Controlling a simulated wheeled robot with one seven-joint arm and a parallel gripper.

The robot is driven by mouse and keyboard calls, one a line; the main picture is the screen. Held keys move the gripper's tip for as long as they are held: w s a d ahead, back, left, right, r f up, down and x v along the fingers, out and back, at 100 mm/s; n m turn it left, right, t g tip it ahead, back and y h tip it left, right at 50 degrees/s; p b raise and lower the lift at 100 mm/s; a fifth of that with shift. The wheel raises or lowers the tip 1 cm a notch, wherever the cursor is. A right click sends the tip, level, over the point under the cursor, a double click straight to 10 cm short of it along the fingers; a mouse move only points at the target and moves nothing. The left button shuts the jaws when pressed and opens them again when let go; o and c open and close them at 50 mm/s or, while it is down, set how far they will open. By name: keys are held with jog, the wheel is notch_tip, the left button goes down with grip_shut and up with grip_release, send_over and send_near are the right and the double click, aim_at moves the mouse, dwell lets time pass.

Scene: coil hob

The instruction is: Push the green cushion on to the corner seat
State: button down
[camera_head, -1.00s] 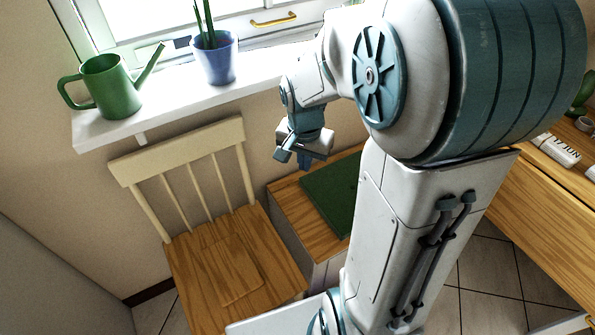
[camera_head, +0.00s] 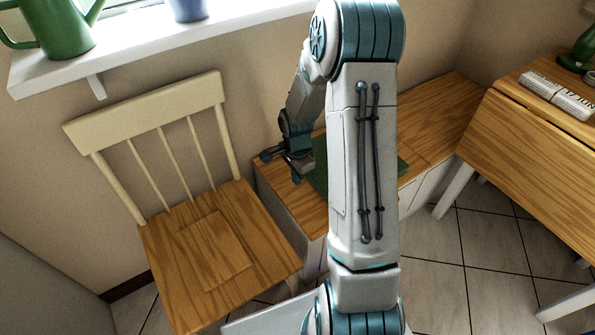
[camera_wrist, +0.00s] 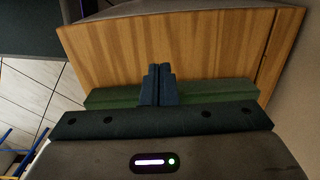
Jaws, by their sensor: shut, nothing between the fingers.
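The green cushion (camera_head: 320,168) is a flat dark green square on the wooden bench top, partly hidden behind my arm in the head view. Its right edge shows beyond the arm. My gripper (camera_head: 297,177) is low over the bench at the cushion's left side, its fingers pointing down. In the wrist view the shut, empty fingers (camera_wrist: 159,84) overlap the green strip of cushion (camera_wrist: 215,92); I cannot tell whether they touch it. The corner seat appears to be the bench's wooden far right part (camera_head: 440,105), with bare wood beyond the cushion.
A wooden chair (camera_head: 195,245) stands left of the bench, close to my gripper. A wooden table (camera_head: 540,150) with a rolled newspaper (camera_head: 556,96) is at the right. The windowsill (camera_head: 150,48) with a green watering can (camera_head: 55,25) is above. Tiled floor (camera_head: 465,245) lies clear in front.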

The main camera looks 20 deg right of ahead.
aim_at(319, 180)
notch_tip(319, 180, down, 4)
jog(key=shift+f+b, duration=0.25)
jog(key=shift+b, duration=0.35)
jog(key=shift+w+d+r, duration=0.1)
jog(key=shift+w+d, duration=0.1)
jog(key=shift+d, duration=0.8)
jog(key=shift+w+d, duration=0.2)
jog(key=shift+d, duration=0.75)
jog(key=shift+d, duration=0.1)
